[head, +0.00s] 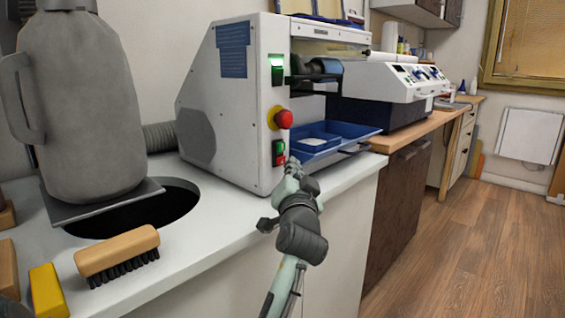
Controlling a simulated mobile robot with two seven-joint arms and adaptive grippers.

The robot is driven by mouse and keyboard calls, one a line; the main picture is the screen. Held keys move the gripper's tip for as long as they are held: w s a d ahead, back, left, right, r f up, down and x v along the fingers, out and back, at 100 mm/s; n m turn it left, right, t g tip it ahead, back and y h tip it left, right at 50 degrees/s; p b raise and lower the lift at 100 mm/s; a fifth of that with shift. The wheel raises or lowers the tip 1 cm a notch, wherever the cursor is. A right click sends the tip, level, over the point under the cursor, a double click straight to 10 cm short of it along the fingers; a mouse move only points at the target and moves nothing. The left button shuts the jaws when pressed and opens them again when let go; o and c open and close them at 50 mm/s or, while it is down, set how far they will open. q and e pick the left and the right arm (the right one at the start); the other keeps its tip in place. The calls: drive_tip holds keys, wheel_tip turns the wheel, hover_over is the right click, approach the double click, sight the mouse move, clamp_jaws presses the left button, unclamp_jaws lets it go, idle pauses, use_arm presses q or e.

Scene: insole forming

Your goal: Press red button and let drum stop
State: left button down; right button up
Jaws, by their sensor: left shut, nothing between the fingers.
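A white machine (232,120) stands on the counter. A large red mushroom button (284,119) on a yellow base is on its front. Below it is a small switch (279,153) with a green part above a red part. A dark roller-like drum (325,68) shows in the machine's opening; whether it turns cannot be told from one frame. My left gripper (292,165) is shut and empty, its tips pointing up at the front beside the small switch, below the mushroom button. I cannot tell if the tips touch the switch. My right gripper is out of view.
A blue tray (345,131) juts from the machine just right of my gripper. A green-lit switch (277,68) is higher up. Wooden floor at right is clear.

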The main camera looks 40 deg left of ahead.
use_arm(q)
drive_tip(key=shift+s+d+b, duration=0.2)
drive_tip(key=shift+d+b, duration=0.35)
drive_tip(key=shift+d, duration=2)
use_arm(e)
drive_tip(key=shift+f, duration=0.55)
use_arm(q)
drive_tip(key=s+d+f+m+g+h, duration=0.1)
drive_tip(key=f+h, duration=0.1)
drive_tip(key=f, duration=0.7)
drive_tip(key=s+d+f+g+h, duration=0.1)
drive_tip(key=s+f+g+h, duration=0.1)
drive_tip(key=f, duration=0.7)
drive_tip(key=s+d+f+m+g+h, duration=0.1)
drive_tip(key=f+h, duration=0.1)
drive_tip(key=f, duration=0.8)
drive_tip(key=s+d+f+g+h, duration=0.2)
drive_tip(key=s+f+g, duration=0.2)
drive_tip(key=s+f, duration=0.7)
drive_tip(key=s+d+f+g+h, duration=0.3)
drive_tip(key=s+f+g, duration=0.1)
drive_tip(key=s+f, duration=0.8)
drive_tip(key=shift+s+d+f, duration=0.15)
drive_tip(key=shift+d+f, duration=0.05)
drive_tip(key=shift+f, duration=0.05)
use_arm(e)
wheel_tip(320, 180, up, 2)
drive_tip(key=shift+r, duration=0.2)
